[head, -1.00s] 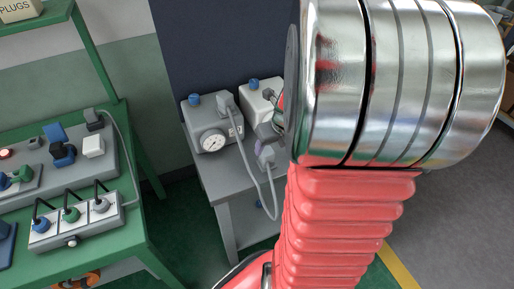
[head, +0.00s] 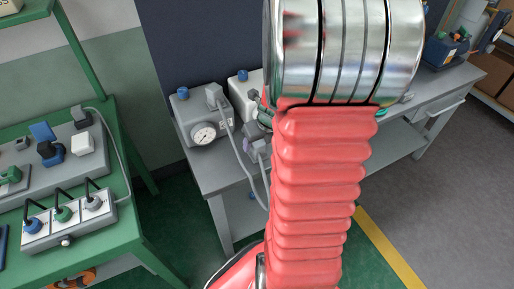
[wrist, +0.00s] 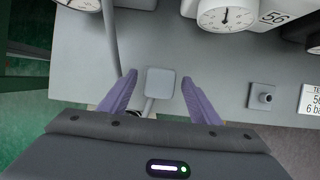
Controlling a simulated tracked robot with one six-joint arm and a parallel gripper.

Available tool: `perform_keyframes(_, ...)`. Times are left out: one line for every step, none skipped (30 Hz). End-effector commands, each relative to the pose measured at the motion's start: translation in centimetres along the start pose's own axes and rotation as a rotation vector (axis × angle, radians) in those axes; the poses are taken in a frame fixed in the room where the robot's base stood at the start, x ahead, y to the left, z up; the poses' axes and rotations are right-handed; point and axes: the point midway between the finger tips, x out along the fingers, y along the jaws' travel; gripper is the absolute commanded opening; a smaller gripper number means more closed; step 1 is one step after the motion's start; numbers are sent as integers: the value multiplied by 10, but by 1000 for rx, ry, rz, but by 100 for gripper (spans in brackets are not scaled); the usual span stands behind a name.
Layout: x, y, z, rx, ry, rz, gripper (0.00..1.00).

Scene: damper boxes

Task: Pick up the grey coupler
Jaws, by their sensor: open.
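The grey coupler (wrist: 160,83) is a small, square, rounded block lying on the grey bench top in the wrist view. A short pale stem or hose runs from its lower side. My gripper (wrist: 158,82) has two purple fingers, open, one on each side of the coupler, with visible gaps to it. I cannot tell the fingers' height above the bench. In the head view my gripper (head: 258,146) is small and partly hidden behind my red arm, beside the gauge boxes. The coupler cannot be made out clearly there.
A grey hose (head: 236,155) runs from the gauge box (head: 203,132) and loops past the bench's front edge. A second gauge (wrist: 225,16) is close behind. A small socket block (wrist: 262,97) sits right. A green bench (head: 120,225) with plugs stands left.

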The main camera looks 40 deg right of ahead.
Motion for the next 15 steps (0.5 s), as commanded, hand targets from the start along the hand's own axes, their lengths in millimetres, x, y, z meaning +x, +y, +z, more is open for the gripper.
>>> perform_keyframes(5,0,-1,1,3,2,57)
perform_keyframes(8,0,-1,0,2,2,57)
perform_keyframes(10,0,0,0,2,1,57)
perform_keyframes(12,0,0,1,2,1,57)
perform_keyframes(13,0,0,1,2,0,57)
perform_keyframes(14,0,0,1,1,0,57)
perform_keyframes(15,0,0,1,1,0,57)
perform_keyframes(15,0,0,0,1,0,57)
perform_keyframes(15,0,0,0,1,0,57)
perform_keyframes(15,0,0,0,1,0,57)
perform_keyframes(15,0,0,0,1,0,57)
perform_keyframes(15,0,0,0,1,0,57)
perform_keyframes(15,0,0,0,1,0,57)
perform_keyframes(15,0,0,0,1,0,57)
perform_keyframes(15,0,0,0,1,0,57)
